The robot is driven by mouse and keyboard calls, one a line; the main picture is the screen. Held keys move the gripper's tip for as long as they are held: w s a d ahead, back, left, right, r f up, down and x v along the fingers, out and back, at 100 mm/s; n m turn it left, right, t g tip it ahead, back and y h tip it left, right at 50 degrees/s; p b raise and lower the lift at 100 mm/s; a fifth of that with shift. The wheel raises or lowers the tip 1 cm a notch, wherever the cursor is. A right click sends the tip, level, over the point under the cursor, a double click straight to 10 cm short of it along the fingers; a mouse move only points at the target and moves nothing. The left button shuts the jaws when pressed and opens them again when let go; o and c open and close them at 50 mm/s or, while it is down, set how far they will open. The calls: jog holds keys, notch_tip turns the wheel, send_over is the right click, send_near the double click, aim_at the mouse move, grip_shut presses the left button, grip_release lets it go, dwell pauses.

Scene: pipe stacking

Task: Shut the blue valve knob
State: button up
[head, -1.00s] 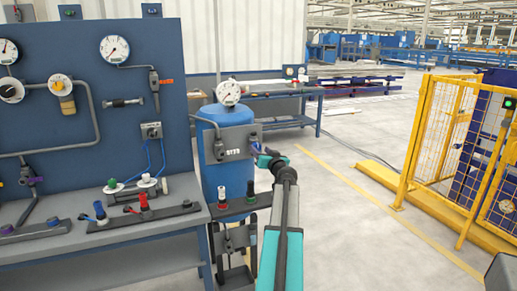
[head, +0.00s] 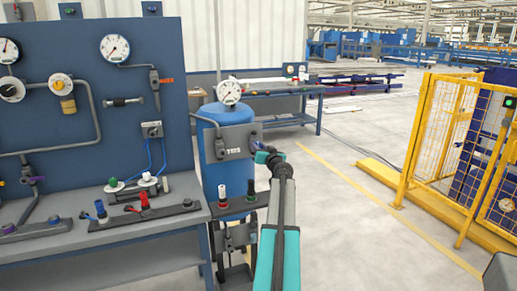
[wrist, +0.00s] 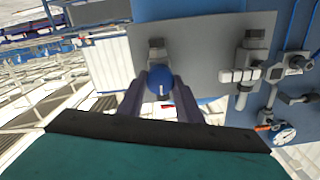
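The blue valve knob (wrist: 160,83) is a round cap on a fitting on the grey panel (wrist: 204,45), seen upright in the wrist view. My gripper (wrist: 161,92) has its two dark purple fingers apart, one on each side of the knob, with the knob between their tips. Contact between fingers and knob cannot be made out. In the head view my gripper (head: 254,149) is at the right edge of the panel on the blue tank (head: 209,182). The knob is hidden there by the gripper.
A pressure gauge (head: 228,92) tops the tank. A workbench (head: 150,226) with several valves stands to the left. A yellow safety fence (head: 436,145) stands at the right, with clear floor between.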

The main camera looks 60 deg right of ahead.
jog(key=shift+a, duration=0.25)
jog(key=shift+c, duration=0.7)
jog(key=shift+d, duration=0.2)
jog(key=shift+m+b, duration=0.5)
jog(key=m+b, duration=0.3)
jog(key=m, duration=0.4)
jog(key=shift+d+b, duration=0.1)
jog(key=shift+b, duration=0.2)
jog(key=m, duration=0.5)
jog(key=m+p, duration=0.1)
jog(key=m, duration=0.4)
jog(key=shift+p, duration=0.3)
jog(key=shift+f, duration=0.1)
